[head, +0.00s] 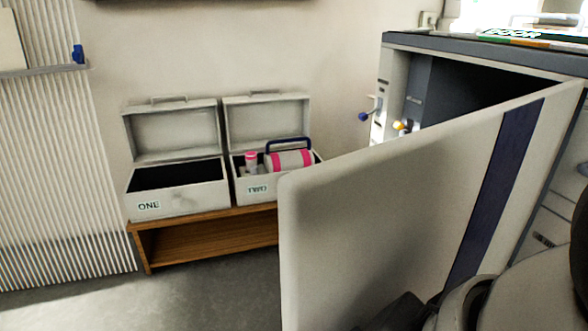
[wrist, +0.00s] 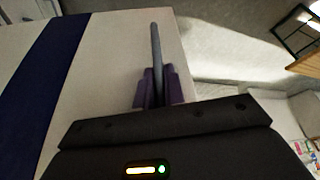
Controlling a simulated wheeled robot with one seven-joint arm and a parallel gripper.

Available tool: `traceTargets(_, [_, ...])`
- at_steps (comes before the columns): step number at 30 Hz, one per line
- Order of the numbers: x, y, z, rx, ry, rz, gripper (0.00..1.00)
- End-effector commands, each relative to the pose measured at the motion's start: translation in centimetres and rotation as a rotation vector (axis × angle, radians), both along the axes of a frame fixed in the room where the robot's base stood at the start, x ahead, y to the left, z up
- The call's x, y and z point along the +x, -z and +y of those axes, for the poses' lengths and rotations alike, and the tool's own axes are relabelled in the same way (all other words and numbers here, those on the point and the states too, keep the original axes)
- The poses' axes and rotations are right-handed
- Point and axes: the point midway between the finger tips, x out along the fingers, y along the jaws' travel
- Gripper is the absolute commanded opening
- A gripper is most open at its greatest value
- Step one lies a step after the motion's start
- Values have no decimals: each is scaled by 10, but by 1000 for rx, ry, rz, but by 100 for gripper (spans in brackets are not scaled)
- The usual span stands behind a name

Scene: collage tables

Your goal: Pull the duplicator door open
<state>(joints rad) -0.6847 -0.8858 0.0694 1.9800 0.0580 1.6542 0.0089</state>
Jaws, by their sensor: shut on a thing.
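The duplicator (head: 400,75) stands at the right in the head view, grey and white, with a dark opening. Its door (head: 370,215) is a pale panel with a dark blue stripe and stands swung well out from the body. In the wrist view the door (wrist: 105,75) fills the left and middle, with its grey handle (wrist: 155,45) upright near the free edge. My gripper (wrist: 155,88) is shut on the handle with its purple fingers. In the head view my arm is at the bottom right, and the door hides much of the duplicator's front.
Two open lidded boxes, ONE (head: 177,200) and TWO (head: 270,188), stand on a low wooden shelf (head: 205,238) left of the door. Box TWO holds pink-and-white items. A ribbed panel (head: 55,180) is at the far left. The floor (head: 215,290) before the shelf is clear.

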Motion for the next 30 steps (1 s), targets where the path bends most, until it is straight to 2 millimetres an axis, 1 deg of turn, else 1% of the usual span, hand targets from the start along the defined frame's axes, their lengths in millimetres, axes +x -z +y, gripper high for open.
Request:
traceTargets(15, [-1,-3,-4,6,-8,-4,0])
traceTargets(16, [-1,-3,-4,6,-8,-4,13])
traceTargets(20, [-1,-2,-4,4,-7,-3,30])
traceTargets(21, [-1,-2,-4,4,-7,-3,32])
traceTargets(28, [-1,-1,-4,2,-7,-2,32])
traceTargets(30, [-1,-4,-5,3,-6,-2,32])
